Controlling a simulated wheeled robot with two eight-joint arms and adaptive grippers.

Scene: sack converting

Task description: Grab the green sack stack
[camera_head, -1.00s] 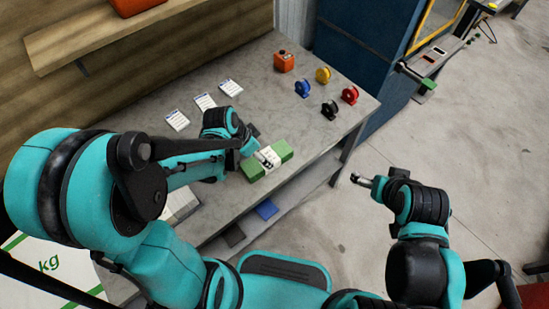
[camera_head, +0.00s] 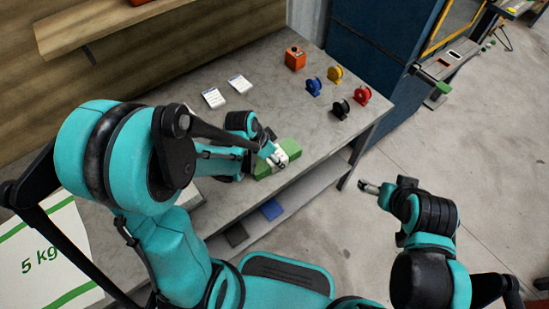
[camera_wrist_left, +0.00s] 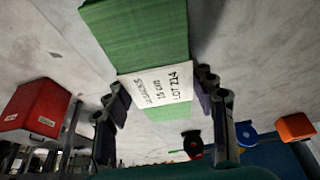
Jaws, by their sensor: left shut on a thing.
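The green sack stack (camera_head: 289,150) is at the front edge of the grey workbench, a folded green bundle with a white printed band around its middle. My left gripper (camera_head: 276,158) is at the band and partly hides it. In the left wrist view the stack (camera_wrist_left: 140,30) lies between the two fingers of my left gripper (camera_wrist_left: 163,97), which are shut on it at the band. I cannot tell whether the stack touches the bench. My right gripper (camera_head: 368,187) hangs apart, right of the bench over the floor; its fingers are too small to read.
A blue item (camera_head: 271,209) lies on the lower shelf.

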